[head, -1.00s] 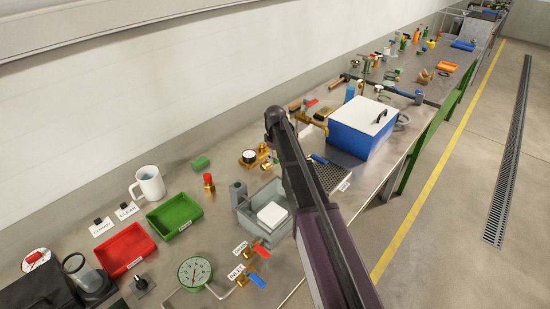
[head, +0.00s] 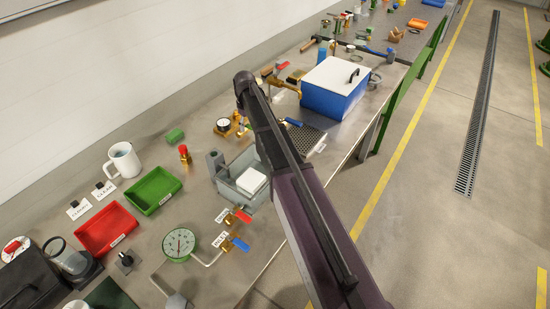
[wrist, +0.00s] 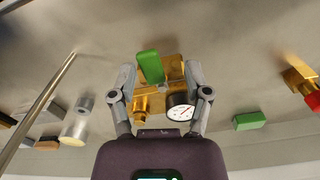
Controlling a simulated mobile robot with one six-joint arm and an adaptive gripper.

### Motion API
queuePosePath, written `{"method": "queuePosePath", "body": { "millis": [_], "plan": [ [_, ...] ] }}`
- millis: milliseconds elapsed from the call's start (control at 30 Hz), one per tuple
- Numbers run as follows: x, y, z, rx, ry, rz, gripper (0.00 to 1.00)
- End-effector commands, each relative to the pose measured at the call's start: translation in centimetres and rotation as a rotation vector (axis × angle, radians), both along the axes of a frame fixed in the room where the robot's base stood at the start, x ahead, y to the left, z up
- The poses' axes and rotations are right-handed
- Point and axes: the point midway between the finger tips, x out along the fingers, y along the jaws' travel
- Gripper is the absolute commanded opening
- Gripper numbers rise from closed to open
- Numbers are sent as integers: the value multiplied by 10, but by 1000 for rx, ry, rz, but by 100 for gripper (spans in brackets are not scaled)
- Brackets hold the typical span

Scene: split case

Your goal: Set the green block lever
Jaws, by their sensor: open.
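A green lever (wrist: 150,66) sits on a brass block (wrist: 174,72) in the wrist view. A round white-faced gauge (wrist: 181,107) is fixed to the same brass assembly. My gripper (wrist: 160,69) is open and empty, one finger on each side of the lever in the picture. Neither finger appears to touch it; the depth between them is unclear. In the head view the gauge (head: 223,125) shows left of my arm. My arm covers part of the brass assembly, and the green lever cannot be made out there.
A loose green block (head: 175,135) lies near the wall, with a red-topped brass fitting (head: 185,154) close by. A grey tray (head: 225,181), a blue box with white lid (head: 330,94) and a brass valve with red handle (head: 281,72) stand around the arm.

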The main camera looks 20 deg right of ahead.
Motion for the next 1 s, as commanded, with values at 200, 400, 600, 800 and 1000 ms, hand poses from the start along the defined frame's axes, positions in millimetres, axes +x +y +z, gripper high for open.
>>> {"method": "queuePosePath", "body": {
  "millis": [200, 400, 600, 800, 1000],
  "plan": [
    [-2, 6, 0, 0, 0, -134, 63],
    [-4, 10, 0, 0, 0, -258, 63],
    [-5, 15, 0, 1, 0, -382, 63],
    [-5, 20, 0, 1, 0, -505, 63],
    [-4, 26, 0, 1, 0, -628, 63]
  ]
}}
